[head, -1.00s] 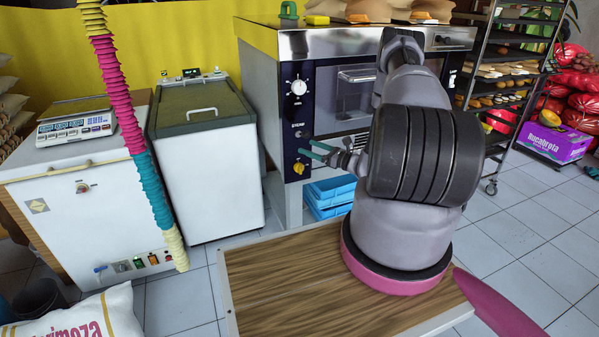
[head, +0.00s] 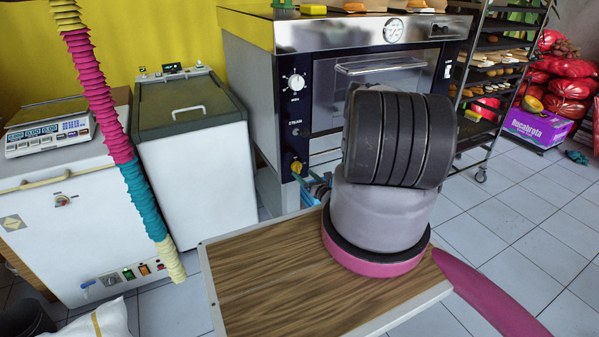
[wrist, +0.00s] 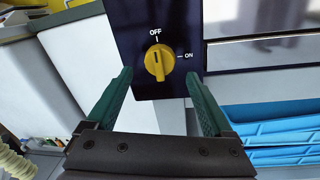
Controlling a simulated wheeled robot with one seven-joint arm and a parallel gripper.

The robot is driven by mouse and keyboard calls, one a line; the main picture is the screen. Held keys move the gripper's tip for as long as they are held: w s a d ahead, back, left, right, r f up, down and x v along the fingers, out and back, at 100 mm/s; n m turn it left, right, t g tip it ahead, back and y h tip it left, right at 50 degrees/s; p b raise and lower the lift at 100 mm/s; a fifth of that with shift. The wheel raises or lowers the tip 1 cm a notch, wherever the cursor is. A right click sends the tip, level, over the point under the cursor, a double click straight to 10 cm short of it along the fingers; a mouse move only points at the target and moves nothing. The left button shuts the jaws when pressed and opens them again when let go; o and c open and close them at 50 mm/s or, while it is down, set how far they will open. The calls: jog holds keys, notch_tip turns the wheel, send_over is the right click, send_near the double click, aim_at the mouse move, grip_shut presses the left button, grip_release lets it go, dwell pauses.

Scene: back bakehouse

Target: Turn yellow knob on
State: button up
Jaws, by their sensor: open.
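The yellow knob (wrist: 159,63) sits on the dark control panel (wrist: 138,18) in the wrist view. OFF is printed above it and ON to its right. Its grip ridge stands upright, in line with the OFF mark. In the head view the knob (head: 296,167) is low on the oven's front panel. My gripper (wrist: 159,85) is open, with green fingers left and right of the knob in the wrist view and nothing between them. I cannot tell how far the fingertips are from the panel. In the head view my arm mostly hides the gripper.
The oven (head: 250,95) has a white dial (head: 296,82) above the knob. Blue crates (wrist: 275,130) lie beneath it. A white chest with a dark lid (head: 195,150) stands to the left. My wooden top (head: 260,280) lies in front. Tiled floor is clear at right.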

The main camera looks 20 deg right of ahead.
aim_at(297, 168)
jog(key=w, duration=0.3)
jog(key=shift+w+a, duration=0.25)
jog(key=shift+w, duration=0.05)
jog(key=c, duration=1.4)
jog(key=shift+o, duration=0.2)
